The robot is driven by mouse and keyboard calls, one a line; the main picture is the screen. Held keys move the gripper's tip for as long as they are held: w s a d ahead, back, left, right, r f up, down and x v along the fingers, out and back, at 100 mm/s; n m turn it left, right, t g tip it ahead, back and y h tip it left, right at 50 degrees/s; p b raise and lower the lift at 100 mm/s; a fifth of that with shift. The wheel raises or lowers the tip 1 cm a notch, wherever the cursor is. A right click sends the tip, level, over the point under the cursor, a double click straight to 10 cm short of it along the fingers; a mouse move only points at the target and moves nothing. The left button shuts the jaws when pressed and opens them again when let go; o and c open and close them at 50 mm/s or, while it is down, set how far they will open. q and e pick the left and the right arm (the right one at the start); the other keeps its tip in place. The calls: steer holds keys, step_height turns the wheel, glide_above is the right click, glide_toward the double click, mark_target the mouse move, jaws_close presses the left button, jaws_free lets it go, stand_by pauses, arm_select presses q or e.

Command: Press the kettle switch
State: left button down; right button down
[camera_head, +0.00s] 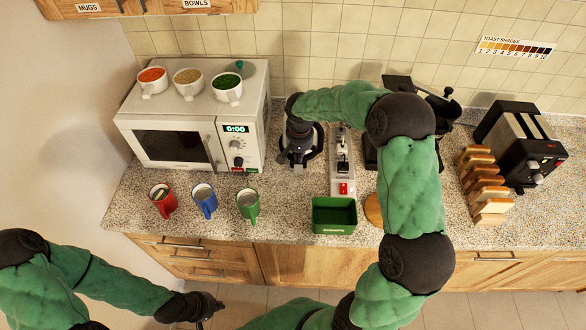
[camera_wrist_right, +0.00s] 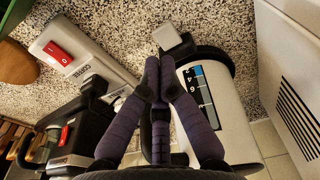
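The kettle (camera_wrist_right: 228,125) is white, with a blue water gauge marked with numbers, in the right wrist view. A pale square tab (camera_wrist_right: 172,38), which looks like the kettle switch, sticks out by its dark base. My right gripper (camera_wrist_right: 159,72) has its fingers drawn together, empty, beside the kettle and just short of the tab; I see no contact. In the head view my right gripper (camera_head: 298,158) hides most of the kettle, between microwave and white machine. My left gripper (camera_head: 210,306) hangs low in front of the counter; its fingers are unclear.
A white machine (camera_head: 341,165) with a red switch (camera_wrist_right: 60,52) stands right of the kettle, behind a green box (camera_head: 334,214). The microwave (camera_head: 190,120) is left, with several mugs in front. A toaster (camera_head: 520,145) and bread rack (camera_head: 484,190) are right.

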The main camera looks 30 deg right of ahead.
mark_target(298, 171)
arm_select(q)
steer(key=shift+w+f, duration=0.25)
steer(key=shift+w, duration=0.1)
arm_select(e)
steer(key=shift+w+d+f, duration=0.1)
steer(key=shift+w+f, duration=0.1)
steer(key=shift+w, duration=0.15)
